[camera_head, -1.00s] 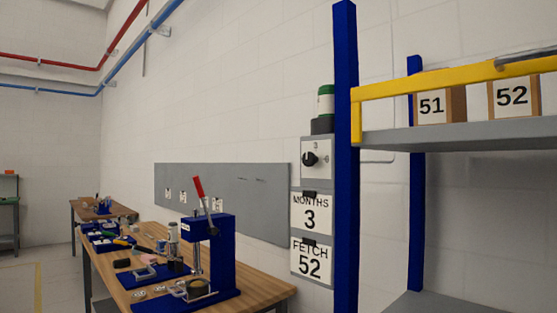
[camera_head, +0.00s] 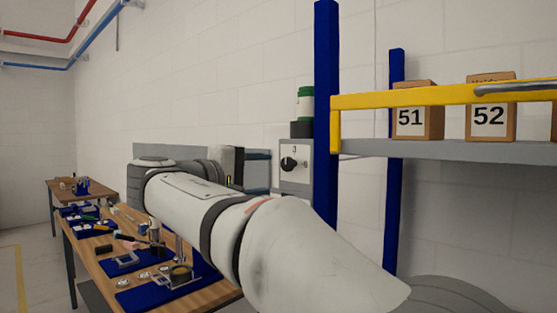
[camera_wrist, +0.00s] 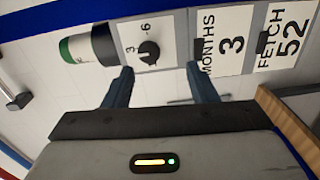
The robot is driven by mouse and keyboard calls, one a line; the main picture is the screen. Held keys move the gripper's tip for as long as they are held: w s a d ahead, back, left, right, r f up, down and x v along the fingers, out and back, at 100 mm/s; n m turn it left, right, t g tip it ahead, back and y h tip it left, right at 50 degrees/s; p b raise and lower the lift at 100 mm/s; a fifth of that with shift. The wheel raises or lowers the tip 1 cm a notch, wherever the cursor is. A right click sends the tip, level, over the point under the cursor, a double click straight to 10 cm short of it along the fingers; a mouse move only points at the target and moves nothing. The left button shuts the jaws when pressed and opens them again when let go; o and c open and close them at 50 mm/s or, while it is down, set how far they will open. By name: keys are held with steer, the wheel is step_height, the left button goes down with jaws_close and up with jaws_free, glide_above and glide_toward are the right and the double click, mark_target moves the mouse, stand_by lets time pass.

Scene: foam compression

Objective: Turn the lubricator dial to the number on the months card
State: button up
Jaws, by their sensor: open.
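The lubricator dial is a black knob (camera_head: 289,163) on a light panel (camera_head: 296,181) by the blue post. In the wrist view the black knob (camera_wrist: 149,53) shows with a "3" and a "6" marked around it. The months card (camera_wrist: 230,45) reads 3; in the head view my arm hides it. My gripper (camera_wrist: 160,80) is open and empty, its two dark fingers reaching toward the panel. The knob appears between and beyond the fingertips, apart from them. In the head view my gripper (camera_head: 257,170) is left of the dial.
A green and black canister (camera_head: 304,112) sits above the dial panel. A blue post (camera_head: 327,100) and a shelf with a yellow rail (camera_head: 440,97) and numbered boxes stand close on the right. A cluttered workbench (camera_head: 205,297) is at lower left. A fetch card (camera_wrist: 285,35) reads 52.

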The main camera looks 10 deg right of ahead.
mark_target(285, 165)
steer(key=x, duration=0.2)
steer(key=r+p+x, duration=0.1)
steer(key=x, duration=0.4)
steer(key=shift+w+d+r+p, duration=0.1)
steer(key=shift+w+r+p, duration=0.15)
steer(key=shift+p, duration=0.15)
steer(key=shift+c, duration=0.4)
steer(key=c, duration=0.9)
